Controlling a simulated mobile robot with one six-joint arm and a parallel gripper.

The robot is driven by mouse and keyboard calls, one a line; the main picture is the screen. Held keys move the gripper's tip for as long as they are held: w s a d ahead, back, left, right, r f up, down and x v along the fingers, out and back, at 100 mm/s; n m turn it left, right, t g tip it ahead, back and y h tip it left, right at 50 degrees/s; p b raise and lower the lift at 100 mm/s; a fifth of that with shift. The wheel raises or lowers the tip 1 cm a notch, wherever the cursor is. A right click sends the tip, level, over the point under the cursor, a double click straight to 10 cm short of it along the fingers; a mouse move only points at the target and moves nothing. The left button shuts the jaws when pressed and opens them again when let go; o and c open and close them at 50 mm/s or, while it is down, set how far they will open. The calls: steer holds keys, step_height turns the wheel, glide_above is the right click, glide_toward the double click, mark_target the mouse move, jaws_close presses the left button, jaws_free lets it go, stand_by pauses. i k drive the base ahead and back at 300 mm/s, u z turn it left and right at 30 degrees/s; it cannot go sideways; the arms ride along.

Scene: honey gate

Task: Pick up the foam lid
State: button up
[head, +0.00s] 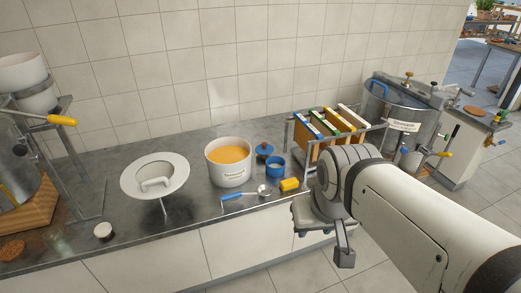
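A white round disc with an arched handle (155,184), which looks like the foam lid, sits raised at the left part of the steel counter. It has a wide flat rim and a round dished middle, and a thin leg shows below it. I cannot tell what it rests on. My gripper (323,245) is at the centre right, in front of the counter's front edge, well to the right of the disc. Its fingers look spread apart with nothing between them, and my arm hides part of the counter's right side.
A white pot of orange-yellow honey (229,165) stands right of the disc. Beside it are a blue cup (275,166), a yellow block (289,185) and a blue-handled ladle (244,195). A frame rack (318,135) and a steel drum (398,112) stand farther right.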

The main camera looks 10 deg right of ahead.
mark_target(265, 148)
steer(key=z, duration=0.6)
steer(key=i, duration=1.9)
steer(key=u, duration=0.7)
